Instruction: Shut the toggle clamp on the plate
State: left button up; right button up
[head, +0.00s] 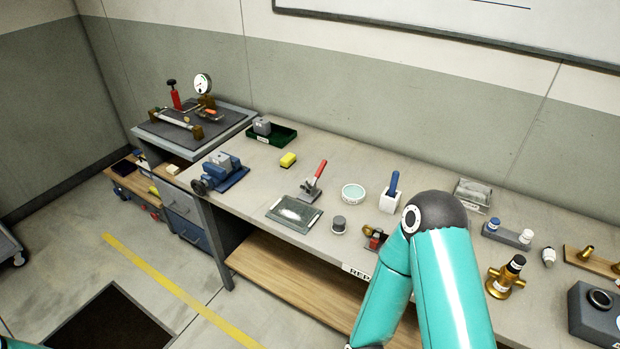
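The toggle clamp (309,190) stands on the workbench in the middle of the head view. Its red handle (320,169) points up and leans a little to the right. A flat plate (279,211) with a dark rim and a pale patch lies just in front of the clamp. At this size I cannot tell whether the clamp's arm touches the plate. My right arm crosses the front of the bench, right of the clamp, and its forearm runs down out of the picture. Neither gripper is in view.
A grey pot (339,225), a round pale dish (353,193) and a white holder with a blue handle (390,200) stand right of the clamp. A yellow block (288,160) and a blue vise (222,174) are to the left. Bare bench (262,190) lies between vise and clamp.

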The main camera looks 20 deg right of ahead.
aim_at(324, 163)
jog(key=z, duration=0.2)
jog(key=i, duration=0.9)
jog(key=u, duration=0.1)
